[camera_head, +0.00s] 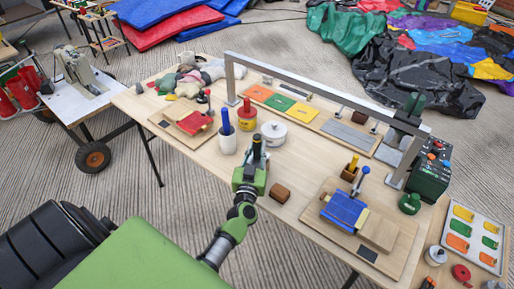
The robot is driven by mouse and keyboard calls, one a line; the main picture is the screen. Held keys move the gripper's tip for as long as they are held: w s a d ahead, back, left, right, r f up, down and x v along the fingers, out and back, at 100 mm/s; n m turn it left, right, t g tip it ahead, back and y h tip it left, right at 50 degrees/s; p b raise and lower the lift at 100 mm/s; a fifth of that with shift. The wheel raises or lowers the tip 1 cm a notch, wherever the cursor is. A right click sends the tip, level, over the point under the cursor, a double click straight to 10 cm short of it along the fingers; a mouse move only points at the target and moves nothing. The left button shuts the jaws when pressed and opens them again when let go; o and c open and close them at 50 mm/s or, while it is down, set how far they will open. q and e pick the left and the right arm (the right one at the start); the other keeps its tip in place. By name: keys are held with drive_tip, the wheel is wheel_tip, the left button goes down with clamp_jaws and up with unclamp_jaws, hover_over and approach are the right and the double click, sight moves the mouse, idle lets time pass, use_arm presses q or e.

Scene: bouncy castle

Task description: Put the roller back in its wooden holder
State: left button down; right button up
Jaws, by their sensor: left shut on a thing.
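My left gripper (252,174) is over the table's front edge, shut on a small dark upright thing (257,149), which may be the roller's handle; the fingers hide its lower part. A small brown wooden block (280,193) lies on the table just right of the gripper, apart from it. A small wooden holder (348,175) stands further right, with a yellow piece (353,163) upright in it. I cannot tell which of these two is the roller's holder. My right gripper is out of view.
A metal frame (320,88) spans the table's far side. A white cup (227,140) with a blue handle, a red-yellow tin (247,115) and a white round pot (273,134) stand behind the gripper. Green bottle (409,203) at right. Bare tabletop lies in the middle.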

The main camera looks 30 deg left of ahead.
sight(257, 137)
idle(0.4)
use_arm(q)
drive_tip(key=shift+f+b, duration=0.6)
drive_tip(key=shift+f, duration=0.1)
drive_tip(key=c, duration=1.2)
unclamp_jaws()
drive_tip(key=shift+f, duration=0.1)
drive_tip(key=shift+o, duration=0.2)
wheel_tip(257, 137, up, 8)
drive_tip(key=p, duration=0.8)
drive_tip(key=shift+p, duration=0.35)
